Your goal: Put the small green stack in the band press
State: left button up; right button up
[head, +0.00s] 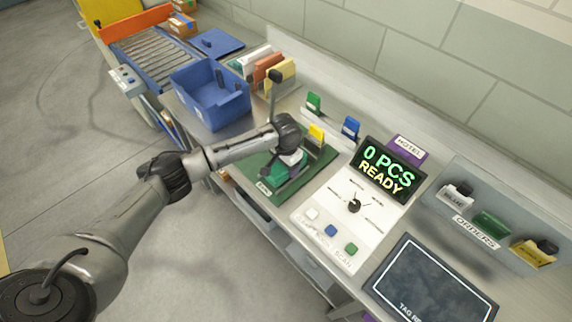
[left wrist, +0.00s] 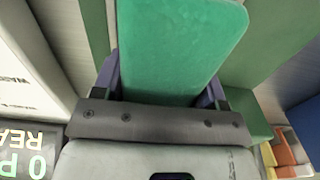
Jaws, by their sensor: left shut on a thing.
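My left gripper (head: 290,158) is shut on the small green stack (left wrist: 180,45), which fills the top middle of the left wrist view between the two fingers. In the head view the green stack (head: 284,173) shows partly under my gripper, over a green base (head: 258,189) with a small label. This green base, with a dark-knobbed upright lever (head: 274,76) behind it, looks like the band press. My wrist hides part of it. I cannot tell whether the stack touches the base. My right gripper is not in view.
A blue tote (head: 211,112) stands left of the green base. A white panel (head: 325,228) with a dial and coloured buttons lies to the right, by a display (head: 388,169) reading "0 PCS READY". Small yellow, green and blue items (head: 350,127) stand along the back.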

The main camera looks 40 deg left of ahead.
pick_arm(q)
jog(key=o, duration=0.6)
jog(key=shift+f, duration=0.1)
jog(key=o, duration=0.4)
notch_tip(320, 180, up, 11)
jog(key=shift+w+r+p, duration=0.1)
jog(key=shift+r+p, duration=0.05)
jog(key=shift+p, duration=0.6)
jog(key=shift+r, duration=0.5)
